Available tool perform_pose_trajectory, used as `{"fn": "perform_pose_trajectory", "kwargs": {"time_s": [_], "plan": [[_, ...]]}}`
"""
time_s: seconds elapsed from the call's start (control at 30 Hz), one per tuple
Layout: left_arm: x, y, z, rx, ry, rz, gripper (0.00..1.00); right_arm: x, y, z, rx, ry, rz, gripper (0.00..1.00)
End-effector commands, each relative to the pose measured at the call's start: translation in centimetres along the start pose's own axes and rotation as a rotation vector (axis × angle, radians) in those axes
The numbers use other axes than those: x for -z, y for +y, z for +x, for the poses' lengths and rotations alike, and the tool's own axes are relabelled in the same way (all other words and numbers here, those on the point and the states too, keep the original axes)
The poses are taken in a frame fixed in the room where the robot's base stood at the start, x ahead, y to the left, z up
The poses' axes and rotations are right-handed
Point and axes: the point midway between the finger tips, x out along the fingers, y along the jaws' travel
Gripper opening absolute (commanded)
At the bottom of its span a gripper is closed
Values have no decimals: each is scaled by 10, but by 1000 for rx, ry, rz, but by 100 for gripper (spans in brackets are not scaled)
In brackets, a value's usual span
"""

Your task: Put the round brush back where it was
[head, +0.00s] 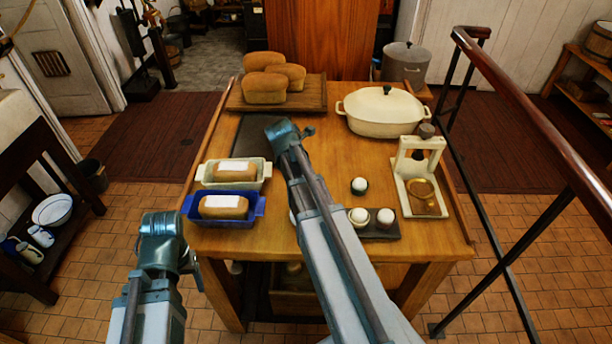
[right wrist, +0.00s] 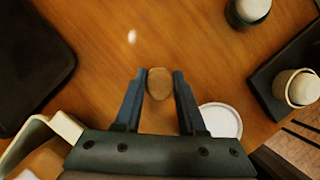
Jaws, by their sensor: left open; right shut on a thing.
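A small round brush (right wrist: 159,88) shows in the right wrist view as a tan, wood-coloured round top. My right gripper (right wrist: 160,80) is shut on it, one finger at each side, over bare tabletop. Its bristles are hidden, and I cannot tell whether it touches the table. In the head view my right arm hides the brush and this gripper. My left gripper (head: 190,264) is open and empty, low beside the table's left front corner. The wooden table (head: 330,165) carries the objects.
A white disc (right wrist: 220,120) lies near the right finger. A dark tray (head: 382,235) holds white-topped pieces; another piece (head: 358,186) stands behind it. A press (head: 421,180), cream pot (head: 382,112), bread board (head: 235,100), blue loaf tin (head: 258,208), white loaf tin (head: 264,178) and dark mat (right wrist: 35,60) surround the clear middle.

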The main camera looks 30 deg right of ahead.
Motion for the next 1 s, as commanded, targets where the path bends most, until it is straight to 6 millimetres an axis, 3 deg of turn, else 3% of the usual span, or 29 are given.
{"fn": "perform_pose_trajectory", "kwargs": {"time_s": [0.03, 0.2, 0.67, 1.0], "plan": [[0, 0, 1, 0, 0, 0, 69, 1, 0, 1, 0, 0, 0, 43], [0, 0, 1, 0, 0, 0, 69, 0, 0, 1, 0, 0, 0, 69], [0, -1, -6, 0, 0, 0, 69, -2, 0, -6, 0, 0, 0, 69], [-3, -4, -46, 0, 0, 0, 69, -3, -1, -48, 0, 0, -1, 69]]}}
